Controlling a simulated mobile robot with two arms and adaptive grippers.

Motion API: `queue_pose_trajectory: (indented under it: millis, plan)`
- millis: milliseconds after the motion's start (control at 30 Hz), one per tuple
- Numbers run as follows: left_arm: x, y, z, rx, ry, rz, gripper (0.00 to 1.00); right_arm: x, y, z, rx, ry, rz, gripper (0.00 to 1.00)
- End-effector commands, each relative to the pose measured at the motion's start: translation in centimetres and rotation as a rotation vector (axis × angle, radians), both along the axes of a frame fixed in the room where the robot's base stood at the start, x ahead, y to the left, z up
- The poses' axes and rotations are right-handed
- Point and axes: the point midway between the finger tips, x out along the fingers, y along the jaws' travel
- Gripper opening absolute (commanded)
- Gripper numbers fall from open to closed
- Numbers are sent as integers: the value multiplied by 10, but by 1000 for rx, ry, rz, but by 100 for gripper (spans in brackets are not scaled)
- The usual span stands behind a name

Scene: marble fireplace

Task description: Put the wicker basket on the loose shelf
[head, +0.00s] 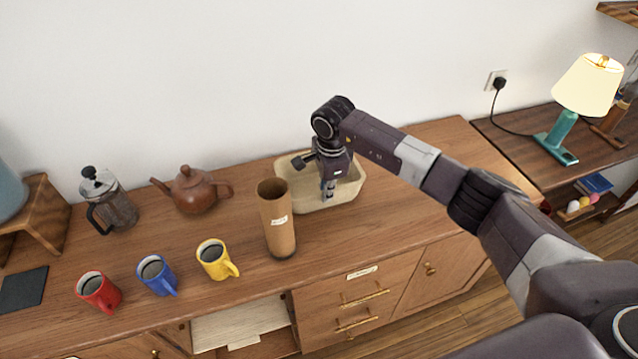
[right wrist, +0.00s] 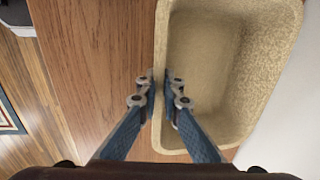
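The wicker basket (head: 357,188) is a beige, rectangular open tub on the wooden sideboard, near the wall. In the right wrist view the basket (right wrist: 222,75) looks empty. My right gripper (head: 328,192) reaches down at it. In the right wrist view its fingertips (right wrist: 159,78) sit on either side of the basket's wall, close against it, and look shut on it. A pale board (head: 240,322) with a label at its front lies in the open compartment at the sideboard's front; it looks like the loose shelf. My left gripper is not in view.
A tall brown cylinder (head: 278,225) stands just left of the basket. Red (head: 98,291), blue (head: 156,275) and yellow (head: 215,260) mugs, a teapot (head: 193,190) and a French press (head: 108,200) stand farther left. The sideboard top right of the basket is clear.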

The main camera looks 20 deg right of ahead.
Motion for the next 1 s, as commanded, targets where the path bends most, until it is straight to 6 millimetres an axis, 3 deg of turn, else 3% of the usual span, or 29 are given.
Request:
queue_pose_trajectory:
  millis: [200,667,867,1000]
  plan:
    - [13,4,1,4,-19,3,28,0,0,0,0,0,0,0]
    - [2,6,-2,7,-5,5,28,1,0,6,1,-3,-1,0]
    - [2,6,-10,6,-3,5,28,2,0,31,1,-8,1,0]
    - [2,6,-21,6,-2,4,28,3,-1,64,0,-11,0,0]
